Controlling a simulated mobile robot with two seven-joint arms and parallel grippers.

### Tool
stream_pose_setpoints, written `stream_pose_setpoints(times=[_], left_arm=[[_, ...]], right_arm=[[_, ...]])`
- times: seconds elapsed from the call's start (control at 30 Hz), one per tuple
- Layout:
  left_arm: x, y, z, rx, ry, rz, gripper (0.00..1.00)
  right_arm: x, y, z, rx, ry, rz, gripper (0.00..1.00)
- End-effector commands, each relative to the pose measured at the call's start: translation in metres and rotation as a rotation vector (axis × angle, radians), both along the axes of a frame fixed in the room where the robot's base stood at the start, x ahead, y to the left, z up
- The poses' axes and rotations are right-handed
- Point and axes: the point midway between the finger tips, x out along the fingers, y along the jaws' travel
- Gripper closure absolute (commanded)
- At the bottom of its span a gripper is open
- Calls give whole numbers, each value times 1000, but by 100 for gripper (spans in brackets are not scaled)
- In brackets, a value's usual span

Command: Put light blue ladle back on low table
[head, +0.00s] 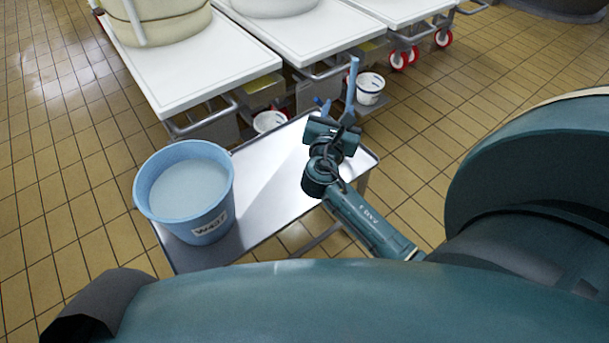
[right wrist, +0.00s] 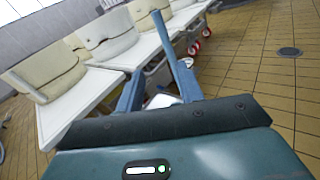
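The low table (head: 268,210) is a shiny metal tray-top in the middle of the head view. My right gripper (head: 338,108) is over its far right end. Its two fingers are apart, with a gap between them in the right wrist view (right wrist: 158,92). A long light blue bar, apparently the ladle's handle (head: 353,76), rises by the right-hand finger; it also shows in the right wrist view (right wrist: 167,40). I see no ladle bowl, and cannot tell whether the handle touches the finger. My left gripper is not in view.
A blue bucket (head: 146,195) of cloudy liquid, with a label, stands on the table's left part. White-topped carts (head: 205,70) with pale vats stand behind. White tubs (head: 371,82) sit beyond the table. The table's middle is bare. Tiled floor is open at left.

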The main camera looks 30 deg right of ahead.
Motion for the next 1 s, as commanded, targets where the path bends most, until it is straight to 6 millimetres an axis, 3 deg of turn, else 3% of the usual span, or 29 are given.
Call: stream_pose_setpoints(times=[0.1,0.23,0.3,0.4,0.5,0.6,0.7,1.0], left_arm=[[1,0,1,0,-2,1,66],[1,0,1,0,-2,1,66],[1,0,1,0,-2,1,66],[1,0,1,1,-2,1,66],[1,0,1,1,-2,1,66],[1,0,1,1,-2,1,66],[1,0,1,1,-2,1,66],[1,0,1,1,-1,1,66]], right_arm=[[-24,35,-39,388,-113,123,63],[-69,100,-69,1072,-294,195,63],[-96,136,-70,1466,-387,166,63],[-132,178,-55,1980,-503,48,63],[-158,205,-31,2381,-593,-111,63],[-174,218,-11,2640,-654,-253,63],[-181,223,-1,2769,-685,-338,63],[-182,224,2,2802,-695,-361,63]])
